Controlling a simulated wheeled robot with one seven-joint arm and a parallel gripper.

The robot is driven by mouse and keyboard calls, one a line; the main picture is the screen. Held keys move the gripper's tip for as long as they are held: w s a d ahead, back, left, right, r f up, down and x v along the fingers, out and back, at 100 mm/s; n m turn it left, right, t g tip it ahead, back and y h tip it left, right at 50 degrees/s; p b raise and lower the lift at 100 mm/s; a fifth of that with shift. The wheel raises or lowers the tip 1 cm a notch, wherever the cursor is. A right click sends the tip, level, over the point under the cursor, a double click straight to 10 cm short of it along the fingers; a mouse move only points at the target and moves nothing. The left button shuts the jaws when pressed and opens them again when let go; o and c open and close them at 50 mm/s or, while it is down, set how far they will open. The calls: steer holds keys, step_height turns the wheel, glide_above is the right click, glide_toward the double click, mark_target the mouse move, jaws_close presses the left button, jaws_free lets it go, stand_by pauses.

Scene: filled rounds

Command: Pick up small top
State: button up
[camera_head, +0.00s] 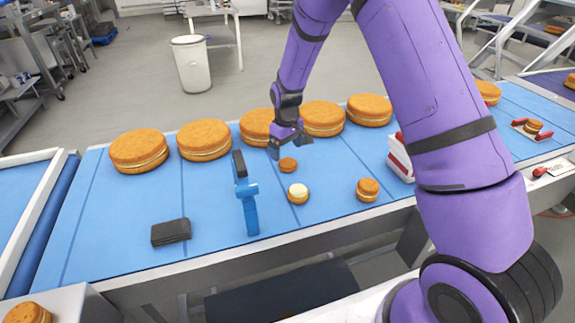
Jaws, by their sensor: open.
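A small plain orange-brown round top (288,164) lies on the blue belt, just below and in front of my gripper. My gripper (287,149) points down over the belt with its fingers apart, close behind and above the small top. Whether the fingers touch it cannot be told. A small base with pale cream on it (298,193) sits nearer the front, apart from the top. A small filled round (367,190) stands to the right.
Large filled rounds (138,151) stand in a row behind. White and red boxes (400,158) and a red-handled tray (520,126) are right. The belt's (100,225) left front is clear.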

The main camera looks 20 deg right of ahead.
mark_target(287, 161)
steer(key=f, duration=0.5)
steer(key=shift+s, duration=0.2)
steer(key=c, duration=0.8)
